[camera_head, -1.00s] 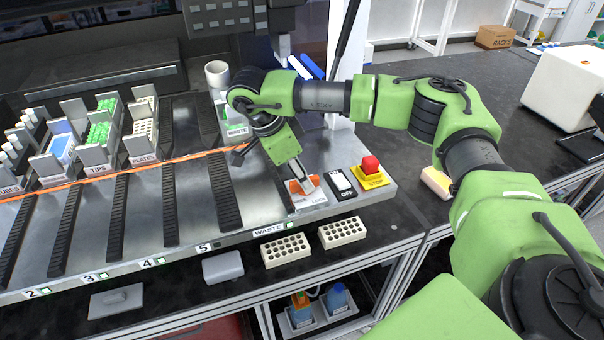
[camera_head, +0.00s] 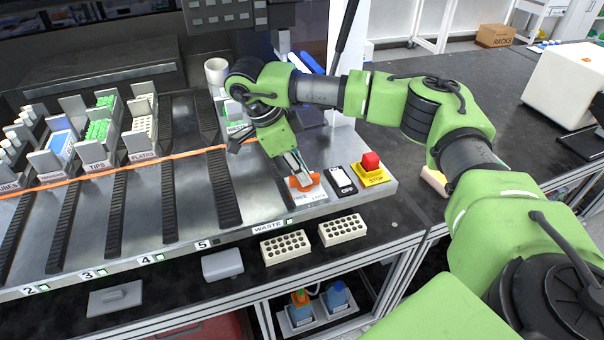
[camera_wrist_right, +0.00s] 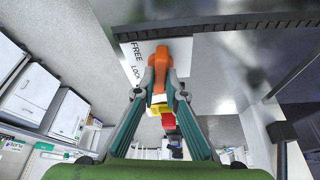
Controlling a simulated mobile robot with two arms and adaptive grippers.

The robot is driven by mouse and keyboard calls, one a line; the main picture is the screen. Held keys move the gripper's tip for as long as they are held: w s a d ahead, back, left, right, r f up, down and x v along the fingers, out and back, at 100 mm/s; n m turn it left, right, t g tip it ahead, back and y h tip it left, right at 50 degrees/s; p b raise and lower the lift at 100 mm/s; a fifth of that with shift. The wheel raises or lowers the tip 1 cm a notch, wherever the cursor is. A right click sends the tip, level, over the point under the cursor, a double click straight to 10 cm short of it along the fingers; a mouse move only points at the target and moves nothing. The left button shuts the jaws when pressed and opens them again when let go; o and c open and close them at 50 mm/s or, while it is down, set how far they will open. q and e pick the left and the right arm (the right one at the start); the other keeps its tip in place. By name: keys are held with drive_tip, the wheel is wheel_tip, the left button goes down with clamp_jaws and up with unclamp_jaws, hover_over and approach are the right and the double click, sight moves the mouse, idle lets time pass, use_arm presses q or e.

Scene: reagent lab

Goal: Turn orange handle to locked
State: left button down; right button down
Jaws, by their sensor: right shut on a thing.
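The orange handle (camera_head: 294,183) sits on a white plate (camera_head: 308,197) at the front right of the metal deck. In the right wrist view the orange handle (camera_wrist_right: 160,66) is between my fingertips, over a plate (camera_wrist_right: 130,62) printed FREE and LOCK. My right gripper (camera_head: 300,176) points down at the handle in the head view. In the wrist view my right gripper (camera_wrist_right: 161,88) is shut on the handle's near end. The fingers hide part of the handle, so I cannot tell exactly which word it points to. My left gripper is not in view.
A black and white switch (camera_head: 341,181) and a red STOP button (camera_head: 370,161) on a yellow base stand just right of the handle. Two pale racks (camera_head: 285,248) lie in front of the deck. An orange line (camera_head: 110,173) crosses the deck at left.

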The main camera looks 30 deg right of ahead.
drive_tip(key=m+g, duration=0.1)
drive_tip(key=m, duration=0.1)
drive_tip(key=shift+w+m, duration=0.1)
drive_tip(key=shift+m, duration=0.3)
drive_tip(key=m+g+y, duration=0.1)
drive_tip(key=m, duration=0.2)
drive_tip(key=shift+d+m, duration=0.1)
drive_tip(key=shift+m, duration=0.2)
drive_tip(key=m+y, duration=0.1)
drive_tip(key=m, duration=0.1)
drive_tip(key=m+y, duration=0.1)
drive_tip(key=m, duration=0.1)
drive_tip(key=shift+w+d+m+g+p, duration=0.1)
drive_tip(key=shift+d+m+g+p, duration=0.05)
drive_tip(key=shift+m+g+p, duration=0.2)
drive_tip(key=shift+d+m+y+p, duration=0.1)
drive_tip(key=shift+m+y+p, duration=0.75)
drive_tip(key=shift+m, duration=1.4)
drive_tip(key=shift+y, duration=0.25)
drive_tip(key=c, duration=2.1)
unclamp_jaws()
